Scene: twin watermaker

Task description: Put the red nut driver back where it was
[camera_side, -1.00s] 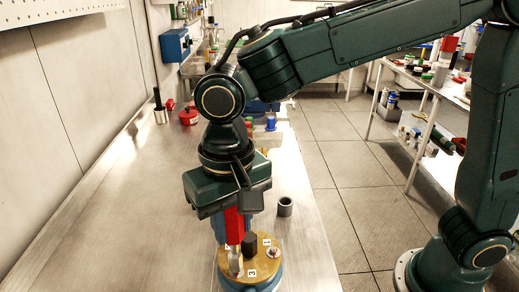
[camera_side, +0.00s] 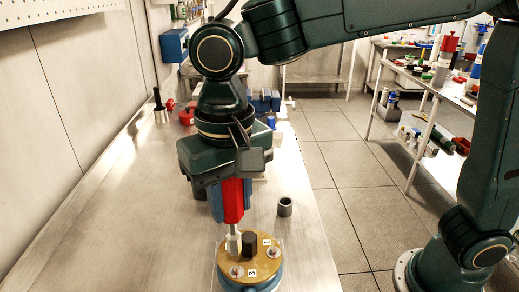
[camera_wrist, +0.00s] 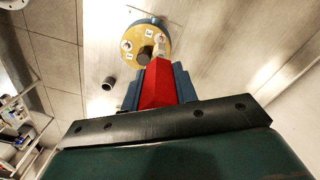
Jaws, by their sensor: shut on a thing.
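My gripper (camera_side: 229,205) is shut on the red nut driver (camera_side: 233,200) and holds it upright, shaft down. The driver's red handle (camera_wrist: 159,85) also shows between the blue fingers in the wrist view. Its pale lower end is over or at the far left part of the round brass-coloured plate (camera_side: 251,266); I cannot tell if it touches. The plate sits on a blue base and carries a dark knob (camera_side: 250,244) and numbered labels, 1 and 3 among them. A small stud shows near label 3, at the front left. The place where the driver was kept cannot be made out.
A grey cup (camera_side: 285,207) stands on the steel bench, right of the gripper. A red pot (camera_side: 187,117) and a small metal cup with a dark handle (camera_side: 160,112) stand by the left wall. Blue items are partly hidden behind my arm. The bench's front left is clear.

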